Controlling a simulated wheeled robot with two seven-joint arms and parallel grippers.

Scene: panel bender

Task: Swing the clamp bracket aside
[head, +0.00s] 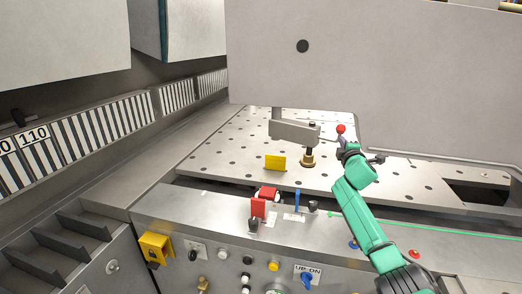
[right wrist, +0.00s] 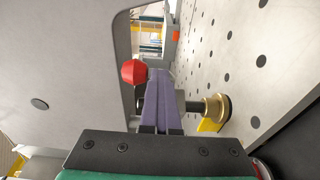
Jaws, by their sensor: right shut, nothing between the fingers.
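The clamp bracket (head: 293,131) is a grey bar on a post above the perforated table. A brass-footed clamp screw (head: 308,160) hangs at its right end; the brass foot also shows in the right wrist view (right wrist: 216,108). A red ball knob (head: 340,128) shows right of the bracket, and left of my fingers in the right wrist view (right wrist: 133,72). My right gripper (head: 342,141) is just right of the bracket's end. Its purple fingers (right wrist: 160,105) are together and empty, between knob and brass foot. They hide part of the bracket; I cannot tell whether they touch it.
A large grey panel (head: 400,75) stands close behind my right gripper. The perforated table (head: 225,150) is mostly clear, with a yellow tab (head: 275,162) left of the brass foot. The front control panel carries a red switch (head: 259,207) and several knobs.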

